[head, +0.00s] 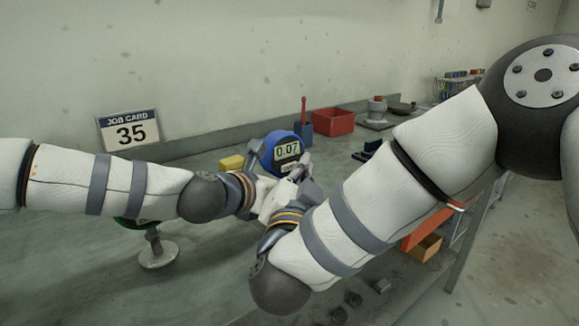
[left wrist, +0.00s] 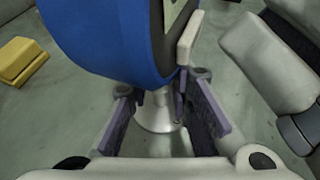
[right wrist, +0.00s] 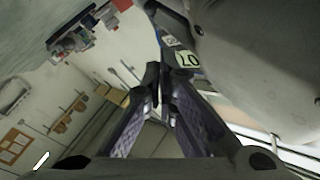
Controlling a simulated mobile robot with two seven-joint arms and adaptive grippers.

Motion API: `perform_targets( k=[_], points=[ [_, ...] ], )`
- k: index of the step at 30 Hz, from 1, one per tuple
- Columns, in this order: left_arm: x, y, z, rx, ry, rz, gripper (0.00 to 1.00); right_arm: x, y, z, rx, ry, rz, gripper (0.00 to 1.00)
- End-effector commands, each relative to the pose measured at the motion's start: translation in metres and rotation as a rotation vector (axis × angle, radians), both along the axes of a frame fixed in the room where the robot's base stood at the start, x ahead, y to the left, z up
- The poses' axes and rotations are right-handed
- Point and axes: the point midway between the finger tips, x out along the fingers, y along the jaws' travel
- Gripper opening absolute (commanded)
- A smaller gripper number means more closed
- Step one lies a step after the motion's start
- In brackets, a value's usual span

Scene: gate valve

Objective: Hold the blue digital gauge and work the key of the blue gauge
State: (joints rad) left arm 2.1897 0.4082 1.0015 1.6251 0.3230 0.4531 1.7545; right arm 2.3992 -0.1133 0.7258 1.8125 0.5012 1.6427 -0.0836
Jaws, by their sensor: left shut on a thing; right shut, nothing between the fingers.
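The blue digital gauge (head: 284,153) stands upright on the bench and its display reads 0.07. My left gripper (head: 262,182) is shut on it from the left; the left wrist view shows its fingers (left wrist: 160,100) low on the gauge, beside its round pale foot (left wrist: 157,115). My right gripper (head: 303,172) is shut and empty at the gauge's lower right front. In the right wrist view its closed fingertips (right wrist: 158,85) are close to the gauge face (right wrist: 187,58). The key is mostly hidden by the grippers, and I cannot tell whether the fingertips touch it.
A green gauge (head: 130,222) on a round stand sits behind my left arm. A yellow block (head: 231,162) is left of the blue gauge. A red bin (head: 333,121) and a job card reading 35 (head: 129,131) stand at the back.

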Motion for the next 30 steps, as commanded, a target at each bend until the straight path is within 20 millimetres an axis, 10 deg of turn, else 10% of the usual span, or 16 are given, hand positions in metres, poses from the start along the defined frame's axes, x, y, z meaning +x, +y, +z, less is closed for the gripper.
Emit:
perform_targets(
  k=[30],
  points=[
    [-0.0016,-0.0027,0.0014,-0.001,0.000,-0.007,0.00,0.0073,0.0049,0.0000,0.000,0.000,0.000,0.00]
  ],
)
